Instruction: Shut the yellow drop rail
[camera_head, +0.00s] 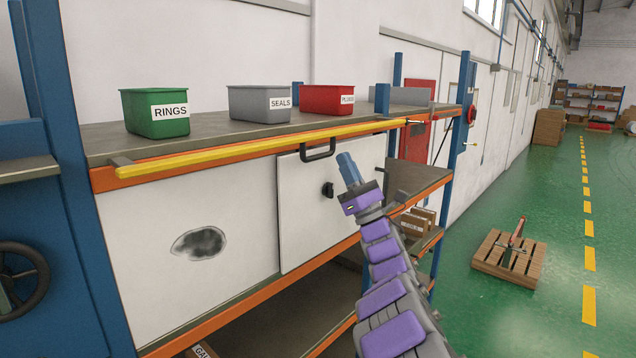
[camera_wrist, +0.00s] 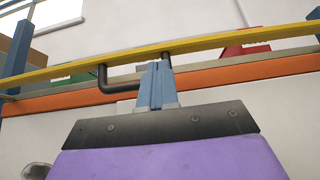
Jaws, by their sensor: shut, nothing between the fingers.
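The yellow drop rail (camera_head: 230,151) runs along the front edge of the shelf in the head view, just in front of the orange beam. A black U-shaped handle (camera_head: 319,154) hangs below it. The rail (camera_wrist: 240,42) and handle (camera_wrist: 121,88) also show in the wrist view. My gripper (camera_head: 345,157) has blue fingers, shut and empty, pointing up just right of the handle in the head view. In the wrist view my gripper (camera_wrist: 160,66) overlaps the right part of the handle, below the rail. I cannot tell whether they touch.
A white panel with a black knob (camera_head: 327,190) is below. A blue post (camera_head: 458,140) stands right. Green floor with a pallet (camera_head: 508,258) lies beyond.

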